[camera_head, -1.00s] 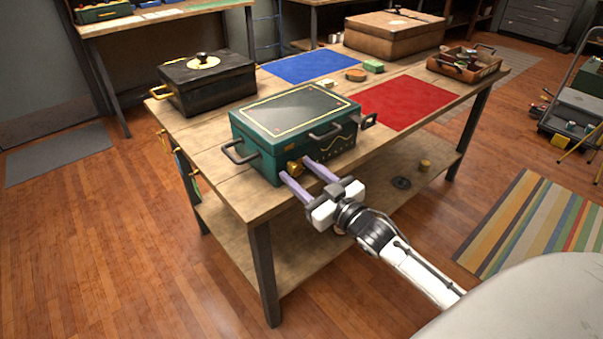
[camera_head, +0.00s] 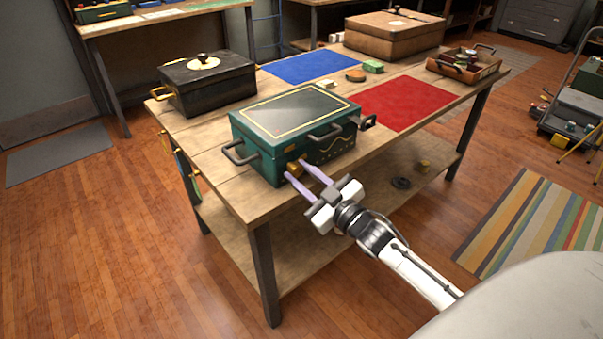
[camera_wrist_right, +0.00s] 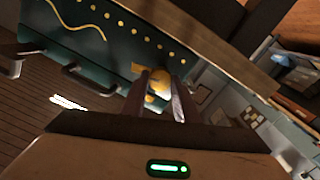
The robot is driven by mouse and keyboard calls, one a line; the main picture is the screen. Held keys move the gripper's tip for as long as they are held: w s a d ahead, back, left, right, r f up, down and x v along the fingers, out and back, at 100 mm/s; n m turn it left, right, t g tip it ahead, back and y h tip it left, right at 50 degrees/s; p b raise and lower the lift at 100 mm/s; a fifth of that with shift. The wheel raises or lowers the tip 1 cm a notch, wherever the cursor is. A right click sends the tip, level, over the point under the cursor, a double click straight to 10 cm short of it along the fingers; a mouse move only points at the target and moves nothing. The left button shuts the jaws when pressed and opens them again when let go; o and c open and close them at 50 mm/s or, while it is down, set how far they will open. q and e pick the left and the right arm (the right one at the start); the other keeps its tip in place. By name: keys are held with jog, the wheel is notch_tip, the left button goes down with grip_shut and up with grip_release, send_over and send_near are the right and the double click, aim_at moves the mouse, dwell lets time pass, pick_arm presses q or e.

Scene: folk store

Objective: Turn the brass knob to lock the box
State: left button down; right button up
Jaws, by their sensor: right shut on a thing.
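The green box (camera_head: 300,110) with a dark, yellow-lined lid stands shut at the front left of the wooden table (camera_head: 215,185). The brass knob (camera_head: 292,167) is on its front face; it also shows in the right wrist view (camera_wrist_right: 158,82) between two fingers. My right gripper (camera_head: 296,169) reaches the knob from the front right, its pale purple fingers either side of it, shut on it. In the right wrist view the gripper (camera_wrist_right: 160,88) looks tilted relative to the box front. My left gripper is not in view.
A black box (camera_head: 207,85) stands behind at the left and a brown case (camera_head: 394,38) at the back. Blue (camera_head: 308,67) and red (camera_head: 405,104) mats lie on the table. A wooden tray (camera_head: 463,68) sits at the right. Floor in front is clear.

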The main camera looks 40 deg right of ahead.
jog(key=n, duration=0.3)
jog(key=shift+n, duration=0.4)
jog(key=n, duration=0.3)
jog(key=shift+f+n, duration=0.1)
jog(key=shift+n, duration=0.2)
jog(key=n+b, duration=0.1)
jog(key=n, duration=0.4)
jog(key=shift+n+y+b, duration=0.3)
jog(key=shift+n+b, duration=0.05)
jog(key=shift+n, duration=1.25)
jog(key=o, duration=1.1)
jog(key=shift+c, duration=0.2)
jog(key=shift+s+f, duration=0.1)
